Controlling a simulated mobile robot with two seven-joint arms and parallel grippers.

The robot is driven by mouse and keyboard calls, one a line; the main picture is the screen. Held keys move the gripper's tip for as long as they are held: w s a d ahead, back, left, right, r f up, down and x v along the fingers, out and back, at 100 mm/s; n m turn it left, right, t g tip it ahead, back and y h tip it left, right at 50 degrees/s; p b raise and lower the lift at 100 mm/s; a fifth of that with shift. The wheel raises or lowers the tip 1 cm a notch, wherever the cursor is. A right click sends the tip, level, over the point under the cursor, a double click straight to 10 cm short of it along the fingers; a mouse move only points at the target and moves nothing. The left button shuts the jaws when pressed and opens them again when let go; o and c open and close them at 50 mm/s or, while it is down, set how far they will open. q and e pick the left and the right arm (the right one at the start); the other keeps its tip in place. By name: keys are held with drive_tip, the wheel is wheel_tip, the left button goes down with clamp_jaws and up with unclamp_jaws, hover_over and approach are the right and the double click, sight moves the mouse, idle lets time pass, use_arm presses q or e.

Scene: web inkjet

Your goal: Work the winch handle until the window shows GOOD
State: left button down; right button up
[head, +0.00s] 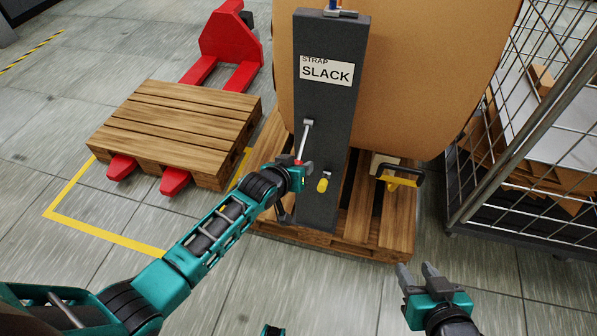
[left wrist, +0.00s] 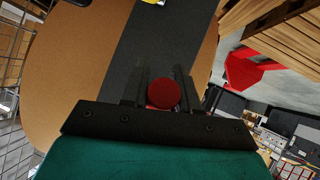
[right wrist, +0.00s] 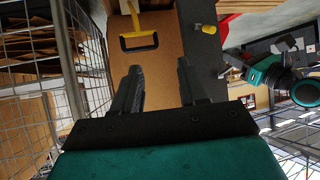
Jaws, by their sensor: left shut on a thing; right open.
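A dark post (head: 318,95) stands in front of a big brown roll and has a white window (head: 326,71) reading "STRAP SLACK". A grey metal winch handle (head: 305,138) hangs from its pivot on the post, pointing down and slightly left. My left gripper (head: 299,172) is at the handle's lower end. In the left wrist view its fingers are shut on the round red knob (left wrist: 163,93). My right gripper (head: 418,270) is open and empty, low and to the right of the post.
A yellow knob (head: 322,186) sits low on the post. A yellow-and-black handle (head: 401,179) is right of it by the roll (head: 430,90). A wire cage (head: 500,140) stands right. A wooden pallet (head: 175,115) rests on a red pallet jack (head: 228,38) at left.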

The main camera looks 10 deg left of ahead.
use_arm(q)
drive_tip(key=shift+w+f+t+b, duration=0.5)
drive_tip(key=shift+f+t+b, duration=0.25)
drive_tip(key=shift+b, duration=0.55)
drive_tip(key=shift+w+f+t+b, duration=0.5)
drive_tip(key=shift+t+b, duration=0.35)
drive_tip(key=shift+b, duration=0.4)
drive_tip(key=shift+h, duration=0.3)
drive_tip(key=c, duration=1)
unclamp_jaws()
drive_tip(key=shift+o, duration=0.3)
